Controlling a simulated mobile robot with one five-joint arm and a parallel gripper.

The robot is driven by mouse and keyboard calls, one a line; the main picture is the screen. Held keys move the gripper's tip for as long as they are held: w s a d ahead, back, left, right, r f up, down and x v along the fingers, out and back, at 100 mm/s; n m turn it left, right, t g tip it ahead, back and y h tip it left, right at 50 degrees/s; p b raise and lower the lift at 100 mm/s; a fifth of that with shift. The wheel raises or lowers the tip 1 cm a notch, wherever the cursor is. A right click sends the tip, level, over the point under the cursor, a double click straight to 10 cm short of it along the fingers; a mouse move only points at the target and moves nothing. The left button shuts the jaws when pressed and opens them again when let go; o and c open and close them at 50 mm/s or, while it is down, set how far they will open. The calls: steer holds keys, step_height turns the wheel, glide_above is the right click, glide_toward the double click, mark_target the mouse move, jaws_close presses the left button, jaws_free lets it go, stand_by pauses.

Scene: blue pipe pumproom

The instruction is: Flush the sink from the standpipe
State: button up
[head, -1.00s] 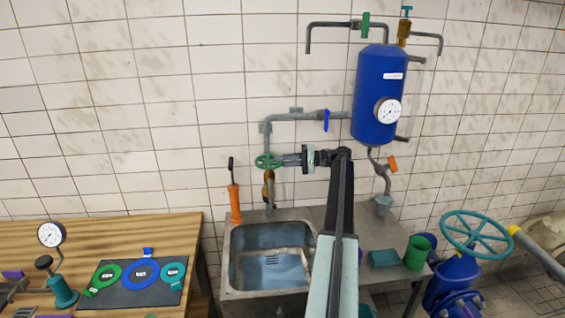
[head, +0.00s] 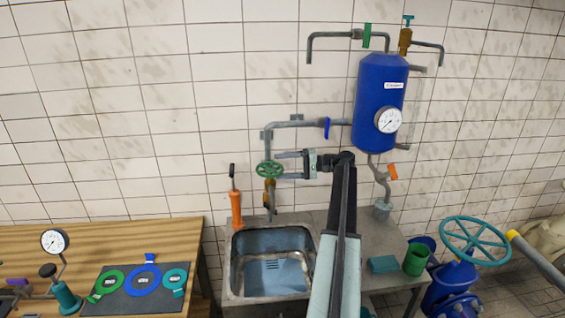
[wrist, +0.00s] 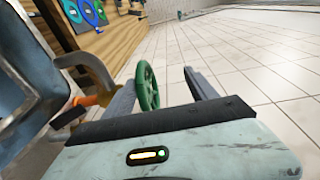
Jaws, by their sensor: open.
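The standpipe (head: 267,146) rises on the wall behind the sink (head: 236,285). It has a green handwheel (head: 270,169) above a brass valve body (head: 269,187), with a spout over the sink's back edge. My gripper (head: 281,165) is open and empty, reaching in from the right with its fingertips at the handwheel's right edge. In the wrist view the handwheel (wrist: 147,86) shows between the two fingers. I cannot tell whether they touch it. No water is visible at the spout. My arm hides the sink's right edge.
An orange-handled tool (head: 236,206) stands left of the standpipe. A blue tank (head: 380,95) with a gauge and a blue-lever pipe (head: 327,128) is above right. A wooden bench (head: 150,231) is at left; a green cup (head: 416,258) and teal handwheel (head: 475,241) are at right.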

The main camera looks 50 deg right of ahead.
steer(key=s+a+r, duration=0.2)
steer(key=s+a, duration=0.6)
steer(key=s, duration=0.1)
steer(key=shift+s+a+p, duration=0.15)
steer(key=shift+s+p, duration=0.2)
steer(key=shift+p, duration=0.05)
